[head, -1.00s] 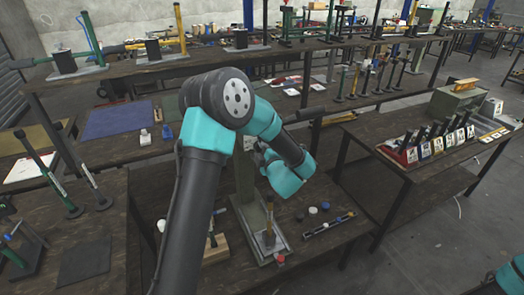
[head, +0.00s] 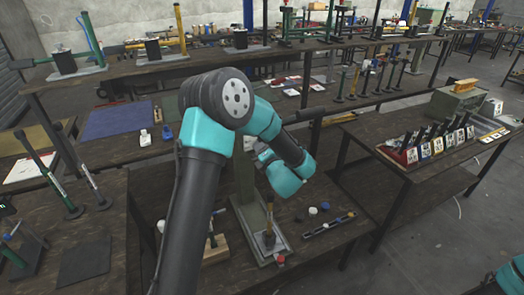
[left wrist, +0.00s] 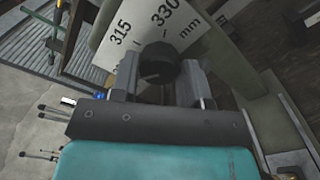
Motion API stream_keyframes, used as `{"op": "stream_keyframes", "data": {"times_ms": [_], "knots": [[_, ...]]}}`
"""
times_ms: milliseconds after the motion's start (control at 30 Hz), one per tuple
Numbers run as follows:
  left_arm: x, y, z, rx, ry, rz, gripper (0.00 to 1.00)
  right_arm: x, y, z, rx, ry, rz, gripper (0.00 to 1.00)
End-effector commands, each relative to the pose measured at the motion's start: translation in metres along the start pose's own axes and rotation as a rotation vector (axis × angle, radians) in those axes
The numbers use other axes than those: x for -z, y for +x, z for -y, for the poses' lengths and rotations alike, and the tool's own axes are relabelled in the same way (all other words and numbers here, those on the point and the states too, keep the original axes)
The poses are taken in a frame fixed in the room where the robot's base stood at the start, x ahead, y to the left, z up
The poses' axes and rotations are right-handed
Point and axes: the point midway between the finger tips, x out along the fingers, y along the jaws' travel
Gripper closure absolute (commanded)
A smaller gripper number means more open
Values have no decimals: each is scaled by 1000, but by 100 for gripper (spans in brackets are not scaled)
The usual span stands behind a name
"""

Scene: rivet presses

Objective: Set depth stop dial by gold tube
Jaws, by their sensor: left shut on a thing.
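My left gripper (left wrist: 159,78) is shut on the black depth stop dial (left wrist: 158,62), which sits between its two fingers in the left wrist view. Behind the dial is a white scale plate (left wrist: 125,38) marked 315 and 330 mm. In the head view the press has an olive column (head: 243,180) and a pale base plate (head: 277,251). A gold-brown upright piece (head: 269,238), perhaps the gold tube, stands on that base. My left arm hides much of the press, including the dial, in the head view. My right gripper is out of view.
A wooden block (head: 214,251) stands left of the press. Small caps (head: 312,211) and a level-like bar (head: 330,224) lie to its right. A side table (head: 415,180) holds a row of dark-handled items with number cards. A blue mat (head: 117,118) lies at the back left.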

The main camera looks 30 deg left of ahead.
Motion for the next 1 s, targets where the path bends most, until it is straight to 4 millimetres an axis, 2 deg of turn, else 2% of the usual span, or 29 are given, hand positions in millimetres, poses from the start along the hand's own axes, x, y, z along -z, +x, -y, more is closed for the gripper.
{"op": "stream_keyframes", "data": {"times_ms": [500,533,600,800,1000], "knots": [[0,0,0,0,-28,0,82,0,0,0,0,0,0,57],[0,0,0,0,-28,0,56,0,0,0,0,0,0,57],[0,0,0,0,-28,0,49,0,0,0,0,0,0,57],[0,0,0,0,-28,0,32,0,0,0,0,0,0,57],[0,0,0,0,-27,0,32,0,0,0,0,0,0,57]]}}
